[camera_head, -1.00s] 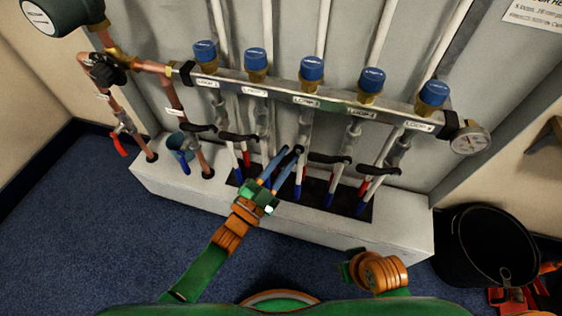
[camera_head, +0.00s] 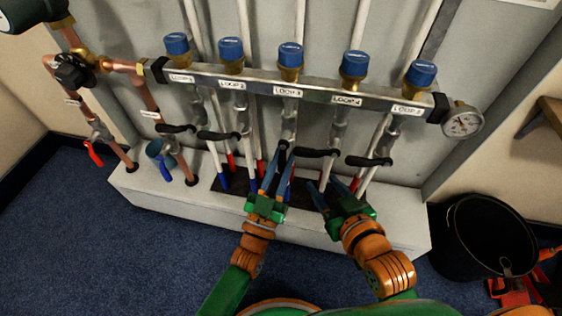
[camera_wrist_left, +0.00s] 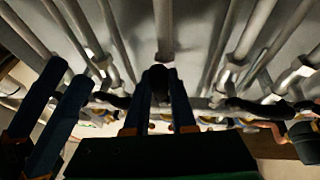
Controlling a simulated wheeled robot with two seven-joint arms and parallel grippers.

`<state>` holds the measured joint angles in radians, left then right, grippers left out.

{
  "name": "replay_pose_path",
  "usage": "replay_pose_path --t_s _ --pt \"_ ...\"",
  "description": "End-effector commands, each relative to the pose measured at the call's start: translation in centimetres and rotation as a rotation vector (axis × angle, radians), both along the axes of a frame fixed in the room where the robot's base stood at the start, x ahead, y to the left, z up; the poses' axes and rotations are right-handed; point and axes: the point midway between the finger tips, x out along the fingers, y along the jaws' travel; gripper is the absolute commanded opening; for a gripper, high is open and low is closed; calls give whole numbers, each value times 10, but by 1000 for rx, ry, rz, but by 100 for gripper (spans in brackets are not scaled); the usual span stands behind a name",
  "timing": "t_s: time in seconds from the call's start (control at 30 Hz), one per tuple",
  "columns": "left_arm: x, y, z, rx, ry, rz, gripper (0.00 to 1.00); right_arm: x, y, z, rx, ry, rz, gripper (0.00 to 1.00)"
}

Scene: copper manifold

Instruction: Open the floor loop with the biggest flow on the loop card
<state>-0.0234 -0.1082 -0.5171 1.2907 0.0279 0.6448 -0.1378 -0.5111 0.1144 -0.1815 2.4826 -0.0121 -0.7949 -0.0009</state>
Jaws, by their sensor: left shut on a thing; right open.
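The manifold bar (camera_head: 320,96) carries labelled loops with blue caps. Below it, each loop has a pipe and a black lever. The loop 1 lever (camera_head: 175,128), loop 2 lever (camera_head: 217,136), loop 4 lever (camera_head: 318,153) and loop 5 lever (camera_head: 368,161) lie across their pipes. My left gripper (camera_head: 280,160) is shut on the loop 3 lever (camera_head: 283,145). That lever does not lie sideways like the others; its angle is partly hidden. The left wrist view shows its dark end between the fingertips (camera_wrist_left: 160,90). My right gripper (camera_head: 331,186) is open below the loop 4 lever.
A pressure gauge (camera_head: 462,122) ends the bar at right. Copper pipes with a red lever (camera_head: 93,153) stand at left. A black bucket (camera_head: 450,240) is on the floor at right. A white plinth (camera_head: 150,200) runs under the pipes. Only a card's edge (camera_head: 540,2) shows top right.

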Motion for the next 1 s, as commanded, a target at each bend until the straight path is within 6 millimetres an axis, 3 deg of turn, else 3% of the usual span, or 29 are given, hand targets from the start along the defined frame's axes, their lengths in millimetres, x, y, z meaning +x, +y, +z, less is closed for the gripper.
replay_pose_path --t_s 0.5,0.53,0.63,1.0 --pt "0 -1 0 -18 8 -2 0 3 1 6 7 -34 2 52" --pt "0 -1 0 -19 7 -2 26 3 1 6 7 -33 2 52" --pt "0 -1 0 -18 7 -1 53 3 1 6 7 -33 3 52" --pt "-7 2 -3 -16 9 -1 53 -1 -1 0 -2 8 -1 52"
